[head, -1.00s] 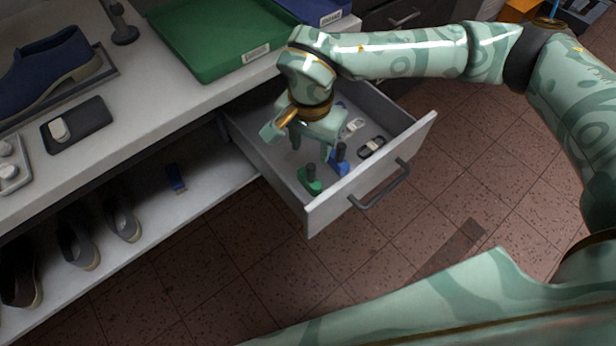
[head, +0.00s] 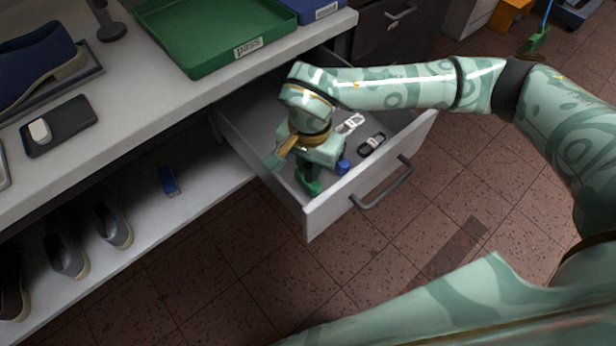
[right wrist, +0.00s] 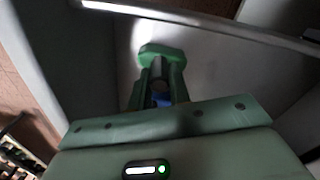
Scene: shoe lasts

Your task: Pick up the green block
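The green block (head: 308,183), a green base with a dark upright post, stands in the open drawer near its front left corner. My right gripper (head: 309,168) is down over it, pointing downward, and hides its post in the head view. In the right wrist view the green block (right wrist: 160,52) lies at the fingertips, and its grey post stands between the two fingers (right wrist: 158,80). I cannot tell whether the fingers touch the post. My left gripper is not in view.
A blue block (head: 343,166) stands close to the right of the gripper. White (head: 350,123) and black (head: 372,144) small items lie farther back in the drawer (head: 325,217). The drawer walls are near. A green tray (head: 205,45) is on the counter above.

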